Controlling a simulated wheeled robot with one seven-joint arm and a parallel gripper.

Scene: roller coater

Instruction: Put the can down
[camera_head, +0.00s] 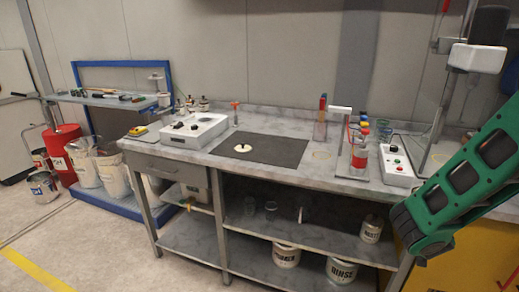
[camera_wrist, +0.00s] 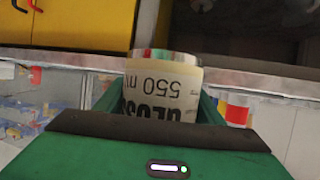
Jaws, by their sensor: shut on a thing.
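The can (camera_wrist: 163,82) is pale with dark lettering reading "GLOSS" and "550 ml", which appears upside down in the wrist view. It has a shiny metal rim. My gripper (camera_wrist: 163,108) is shut on it, with the green fingers on either side. The lower part of the can in that picture is hidden behind the gripper body. In the head view my green arm reaches in from the right, and neither the gripper nor the held can is clearly visible there.
The grey workbench (camera_head: 268,121) carries a dark mat (camera_head: 262,157) with a pale disc, a white control box (camera_head: 195,130), and a stand with a red can (camera_head: 358,162). A button box (camera_head: 397,168) sits near my arm. Pails (camera_head: 341,270) stand on the lower shelf.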

